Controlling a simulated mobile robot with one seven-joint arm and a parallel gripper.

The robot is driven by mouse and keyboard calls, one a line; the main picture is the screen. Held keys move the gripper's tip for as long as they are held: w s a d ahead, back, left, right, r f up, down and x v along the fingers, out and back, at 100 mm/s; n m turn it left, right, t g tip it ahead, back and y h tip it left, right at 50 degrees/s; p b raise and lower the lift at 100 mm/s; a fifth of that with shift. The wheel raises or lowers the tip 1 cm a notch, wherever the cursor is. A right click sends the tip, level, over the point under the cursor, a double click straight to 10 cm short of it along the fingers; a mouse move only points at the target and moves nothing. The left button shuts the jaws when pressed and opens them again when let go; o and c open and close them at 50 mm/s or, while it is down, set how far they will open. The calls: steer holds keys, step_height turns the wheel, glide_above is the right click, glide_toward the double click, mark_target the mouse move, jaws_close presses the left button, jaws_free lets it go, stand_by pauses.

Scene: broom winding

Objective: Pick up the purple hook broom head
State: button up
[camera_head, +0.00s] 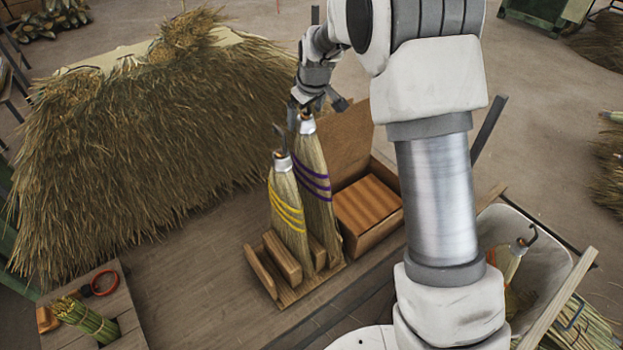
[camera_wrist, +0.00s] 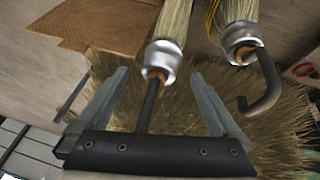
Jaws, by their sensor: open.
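The purple hook broom head (camera_head: 313,170), a straw bundle with purple bands and a metal collar, stands upright in a wooden rack (camera_head: 290,293). My gripper (camera_head: 322,106) is at its top end. In the wrist view the open jaws (camera_wrist: 158,95) stand on either side of its dark hook shaft (camera_wrist: 149,105), with gaps showing on both sides. Its metal collar (camera_wrist: 161,58) lies just beyond the fingertips. The yellow-banded broom head (camera_head: 287,207) stands beside it to the left. Its curved hook (camera_wrist: 262,92) shows right of my gripper in the wrist view.
A large straw pile (camera_head: 130,150) lies behind and left of the rack. An open wooden box (camera_head: 368,215) stands close on the right. A white bin (camera_head: 540,265) holding another hooked broom head is at the right. A small table (camera_head: 125,320) is at lower left.

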steer(key=shift+w+f, duration=0.1)
steer(key=shift+f, duration=0.2)
steer(key=shift+c, duration=0.2)
jaws_close()
